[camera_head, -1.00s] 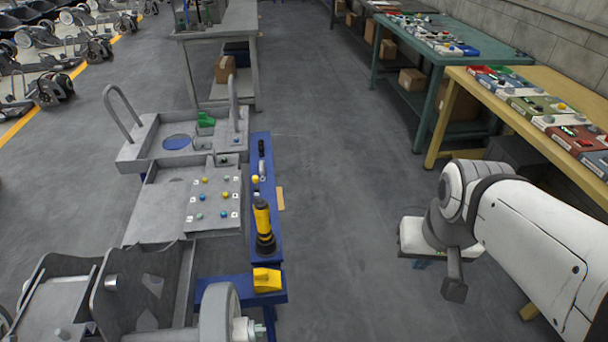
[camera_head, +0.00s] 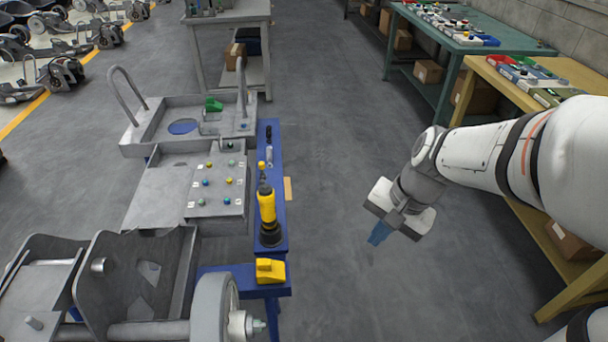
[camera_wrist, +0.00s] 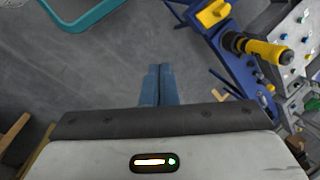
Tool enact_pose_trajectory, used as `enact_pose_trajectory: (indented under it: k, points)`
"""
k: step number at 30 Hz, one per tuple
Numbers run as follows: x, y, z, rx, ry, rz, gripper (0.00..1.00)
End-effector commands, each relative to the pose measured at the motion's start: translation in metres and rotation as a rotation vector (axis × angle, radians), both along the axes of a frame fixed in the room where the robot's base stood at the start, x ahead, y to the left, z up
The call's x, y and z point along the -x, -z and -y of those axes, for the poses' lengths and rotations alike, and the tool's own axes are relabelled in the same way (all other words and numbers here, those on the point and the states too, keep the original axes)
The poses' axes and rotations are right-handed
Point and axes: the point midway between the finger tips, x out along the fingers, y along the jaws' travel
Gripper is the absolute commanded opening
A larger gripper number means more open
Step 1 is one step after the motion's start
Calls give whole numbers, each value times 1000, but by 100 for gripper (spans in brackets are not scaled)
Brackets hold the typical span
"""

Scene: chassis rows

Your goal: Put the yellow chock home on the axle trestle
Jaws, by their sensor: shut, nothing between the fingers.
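The yellow chock (camera_head: 270,271) sits on the right end of a blue support (camera_head: 245,284) that looks like the axle trestle, beside the grey wheel and axle end. Part of that support is hidden behind the wheel. The chock also shows at the top of the wrist view (camera_wrist: 213,13), with the blue support (camera_wrist: 178,12) beside it. My gripper (camera_head: 377,238) hangs over open floor, right of the chock and apart from it. Its blue fingers (camera_wrist: 157,82) are together and empty in the wrist view.
The grey wheel (camera_head: 215,305) is close on the chock's left. A yellow table (camera_head: 480,92) stands at right. The floor between is clear.

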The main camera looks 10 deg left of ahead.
Motion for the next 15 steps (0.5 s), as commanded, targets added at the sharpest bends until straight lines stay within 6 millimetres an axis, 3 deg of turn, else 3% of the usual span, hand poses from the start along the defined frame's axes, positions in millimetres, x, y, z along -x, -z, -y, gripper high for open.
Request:
enact_pose_trajectory:
  k: [1, 6, 12, 15]
  points:
    - [-12, 32, -12, -46, 69, -66, 0]
    - [-48, 96, -50, -190, 327, -275, 0]
    - [-83, 165, -86, -302, 594, -494, 0]
    - [-95, 188, -97, -335, 685, -567, 0]
